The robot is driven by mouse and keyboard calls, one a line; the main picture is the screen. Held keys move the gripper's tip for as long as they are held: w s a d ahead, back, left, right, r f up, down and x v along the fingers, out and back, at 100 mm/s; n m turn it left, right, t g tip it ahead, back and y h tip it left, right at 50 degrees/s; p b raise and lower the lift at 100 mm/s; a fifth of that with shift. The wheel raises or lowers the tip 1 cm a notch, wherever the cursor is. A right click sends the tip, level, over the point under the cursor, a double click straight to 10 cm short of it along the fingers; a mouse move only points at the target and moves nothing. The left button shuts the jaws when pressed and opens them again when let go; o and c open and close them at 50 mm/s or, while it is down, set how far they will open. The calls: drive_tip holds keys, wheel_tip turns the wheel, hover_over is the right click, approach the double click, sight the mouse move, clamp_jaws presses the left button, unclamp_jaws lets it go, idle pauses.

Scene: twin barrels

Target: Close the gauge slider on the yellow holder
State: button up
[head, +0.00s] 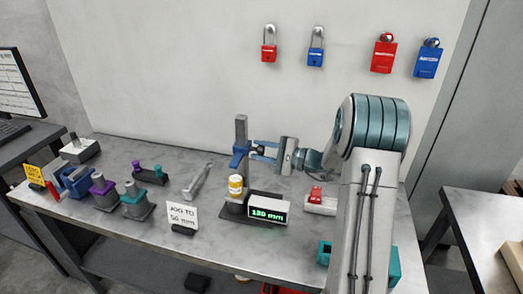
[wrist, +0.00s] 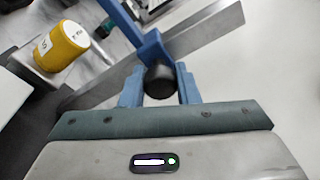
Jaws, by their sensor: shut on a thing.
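The height gauge has an upright grey column (head: 241,130) with a blue slider (head: 239,156) partway up it. A yellow holder (head: 236,187) with a white label stands upright below the slider, with a clear gap between them. My gripper (head: 262,151) reaches in from the right at slider height. In the wrist view my gripper (wrist: 160,88) is shut on a dark round knob (wrist: 159,80) at the end of the blue slider arm (wrist: 148,44). The yellow holder (wrist: 63,46) shows at the upper left there, apart from my fingers.
A display (head: 268,211) on the gauge appears to read 130 mm. A card (head: 182,216) reads "JOG TO 56 mm". A wrench (head: 197,181) and several coloured fixtures lie to the left. A red-topped block (head: 316,199) sits right of the gauge. Padlocks hang on the wall.

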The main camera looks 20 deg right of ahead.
sight(248, 160)
wheel_tip(248, 160, down, 5)
drive_tip(key=b, duration=0.3)
drive_tip(key=shift+b, duration=0.3)
drive_tip(key=o, duration=0.9)
drive_tip(key=b+v, duration=0.1)
drive_tip(key=v, duration=1.3)
drive_tip(key=shift+r+b, duration=0.1)
drive_tip(key=shift+b, duration=0.3)
